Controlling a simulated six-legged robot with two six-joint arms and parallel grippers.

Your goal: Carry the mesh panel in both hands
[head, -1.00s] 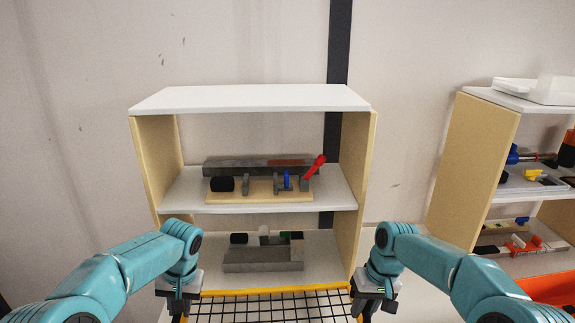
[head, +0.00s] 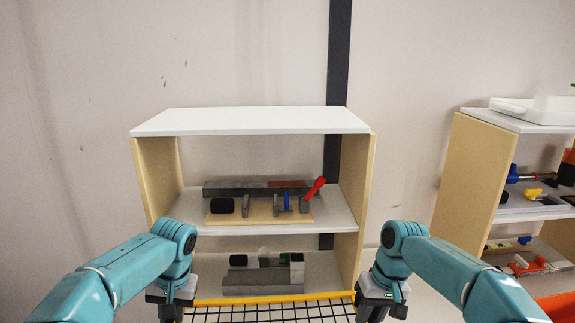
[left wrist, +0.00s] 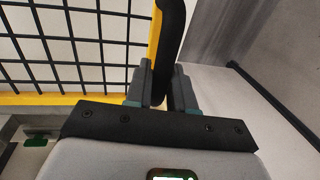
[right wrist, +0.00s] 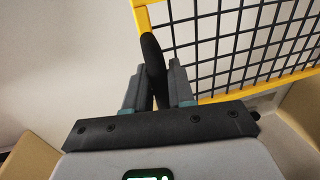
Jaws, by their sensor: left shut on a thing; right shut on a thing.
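The mesh panel (head: 270,300) has a yellow frame and a black wire grid. It lies low in front of me in the head view, between my two grippers, with its near part cut off by the picture's lower edge. My left gripper (left wrist: 160,82) is shut on a black grip at the panel's left side; the panel's grid (left wrist: 70,45) shows beside it. My right gripper (right wrist: 157,85) is shut on the black grip at the right side, with the grid (right wrist: 240,45) beside it. In the head view the fingertips are mostly hidden.
A shelf unit (head: 250,122) with a white top and wooden sides stands straight ahead, holding a board with tools (head: 260,211) and a grey block (head: 262,280). A second shelf unit (head: 478,165) stands at right, with an orange bin (head: 560,305) below.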

